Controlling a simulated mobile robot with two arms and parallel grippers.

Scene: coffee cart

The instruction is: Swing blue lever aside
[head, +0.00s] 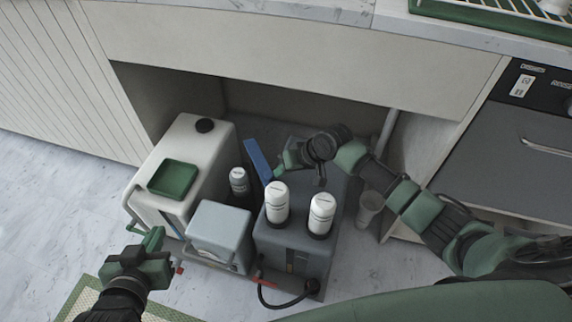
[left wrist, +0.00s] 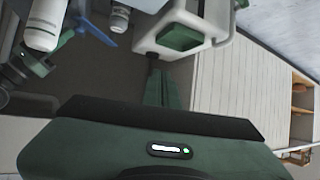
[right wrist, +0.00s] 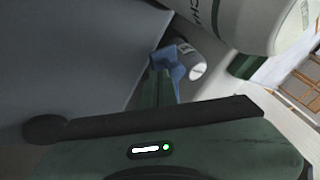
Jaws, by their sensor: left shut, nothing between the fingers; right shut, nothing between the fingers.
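The blue lever (head: 257,160) stands out at a slant behind the white-topped bottles, inside the open cabinet bay. It also shows in the left wrist view (left wrist: 83,22) and the right wrist view (right wrist: 186,62). My right gripper (head: 280,171) is shut and empty, just right of the lever's lower part. In the right wrist view its fingertips (right wrist: 162,72) overlap the lever's edge; I cannot tell whether they touch it. My left gripper (head: 153,238) is shut and empty, in front of the white tank and well away from the lever. The lever's base is hidden.
A white tank (head: 190,140) with a green pad stands left of the lever. A pale grey box (head: 219,230), a small dark bottle (head: 239,181) and a dark grey box with two white bottles (head: 277,200) stand close by. The cabinet panel (head: 290,55) hangs above.

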